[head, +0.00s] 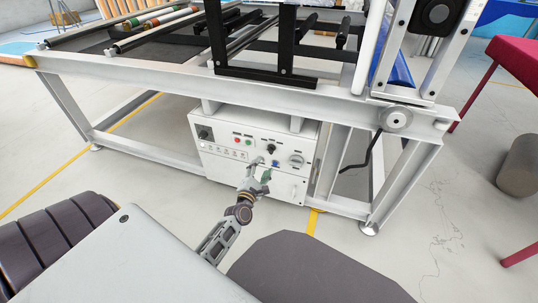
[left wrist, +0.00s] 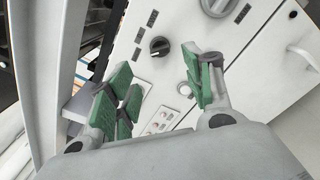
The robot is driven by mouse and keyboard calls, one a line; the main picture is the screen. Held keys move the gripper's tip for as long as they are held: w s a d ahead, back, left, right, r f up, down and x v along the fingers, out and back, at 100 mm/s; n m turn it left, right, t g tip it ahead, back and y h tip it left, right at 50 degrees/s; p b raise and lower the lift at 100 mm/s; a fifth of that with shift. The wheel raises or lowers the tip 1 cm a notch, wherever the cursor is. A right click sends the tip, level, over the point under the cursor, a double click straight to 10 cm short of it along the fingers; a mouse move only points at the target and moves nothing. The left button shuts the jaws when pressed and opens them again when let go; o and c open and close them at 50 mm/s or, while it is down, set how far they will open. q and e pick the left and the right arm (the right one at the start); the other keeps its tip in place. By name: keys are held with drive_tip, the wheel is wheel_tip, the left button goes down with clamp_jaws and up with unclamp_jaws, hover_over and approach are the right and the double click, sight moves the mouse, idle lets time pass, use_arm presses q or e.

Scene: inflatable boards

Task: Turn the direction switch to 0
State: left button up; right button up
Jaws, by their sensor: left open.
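A white control box (head: 215,158) with switches and buttons hangs under the frame of the machine. My left gripper (head: 258,176) is open and empty in front of the lower middle of its panel. In the left wrist view a black rotary knob (left wrist: 160,46) with a pale pointer line shows beyond the gap between the open green-padded fingers (left wrist: 157,78). The fingers look apart from it. Its label is too small to read, so I cannot confirm that it is the direction switch. My right gripper is not in view.
A white machine leg (head: 330,160) stands right of the box. The floor in front is clear.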

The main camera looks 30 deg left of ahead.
sight(269, 152)
use_arm(q)
drive_tip(key=shift+b+x, duration=1.45)
drive_tip(key=shift+x, duration=3.55)
drive_tip(key=shift+d, duration=0.1)
drive_tip(key=c, duration=1)
